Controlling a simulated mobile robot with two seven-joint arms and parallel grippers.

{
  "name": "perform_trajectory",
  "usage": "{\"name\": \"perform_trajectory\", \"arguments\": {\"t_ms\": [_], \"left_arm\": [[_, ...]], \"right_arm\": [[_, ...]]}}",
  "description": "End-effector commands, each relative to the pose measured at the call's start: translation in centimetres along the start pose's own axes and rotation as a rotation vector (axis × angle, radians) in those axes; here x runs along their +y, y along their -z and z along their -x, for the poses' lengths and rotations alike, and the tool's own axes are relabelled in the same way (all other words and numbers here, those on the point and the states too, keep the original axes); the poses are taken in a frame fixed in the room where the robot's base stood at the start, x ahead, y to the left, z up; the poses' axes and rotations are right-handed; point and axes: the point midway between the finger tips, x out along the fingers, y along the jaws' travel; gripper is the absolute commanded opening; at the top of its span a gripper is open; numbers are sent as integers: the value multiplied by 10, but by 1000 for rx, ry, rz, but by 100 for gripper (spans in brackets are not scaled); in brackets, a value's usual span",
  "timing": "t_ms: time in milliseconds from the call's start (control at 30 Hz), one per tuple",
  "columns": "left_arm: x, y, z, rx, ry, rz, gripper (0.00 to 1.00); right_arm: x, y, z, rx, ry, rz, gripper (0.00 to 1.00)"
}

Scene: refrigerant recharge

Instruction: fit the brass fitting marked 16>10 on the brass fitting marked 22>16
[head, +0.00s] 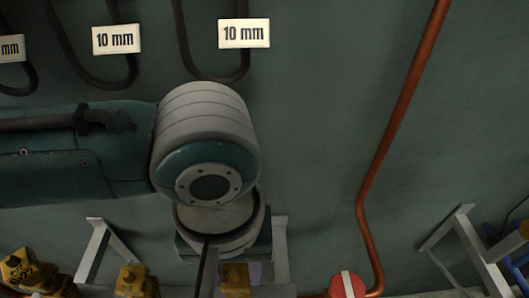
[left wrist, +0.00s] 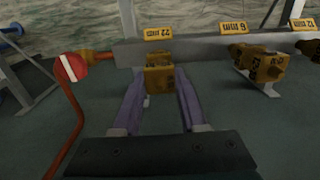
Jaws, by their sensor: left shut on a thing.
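My left gripper (left wrist: 160,72) shows in the left wrist view with its two purple fingers on either side of a brass fitting (left wrist: 159,82), shut on it. This brass sits in front of the rail under the 22 mm label; its marking is not readable, and I cannot tell whether it is one fitting or two joined. In the head view my left wrist covers most of the gripper, and a brass block (head: 235,279) shows just below it. Other brass fittings (left wrist: 266,69) stand to the right in the wrist view, their markings too small to read. My right gripper is not in view.
A grey rail (left wrist: 200,44) carries yellow size labels. A red round cap (head: 347,285) and a copper pipe (head: 385,145) stand right of my gripper in the head view. Black hooks with white 10 mm labels (head: 244,33) hang above on the green wall.

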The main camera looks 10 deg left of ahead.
Motion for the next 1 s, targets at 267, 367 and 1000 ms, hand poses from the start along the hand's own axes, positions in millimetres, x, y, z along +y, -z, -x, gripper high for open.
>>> {"name": "perform_trajectory", "arguments": {"t_ms": [267,367,1000], "left_arm": [[1,0,-4,1,-2,1,55],[0,0,-4,1,-1,0,66],[1,0,42,1,-5,0,77]], "right_arm": [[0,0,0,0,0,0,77],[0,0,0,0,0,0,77],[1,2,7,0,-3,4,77]]}}
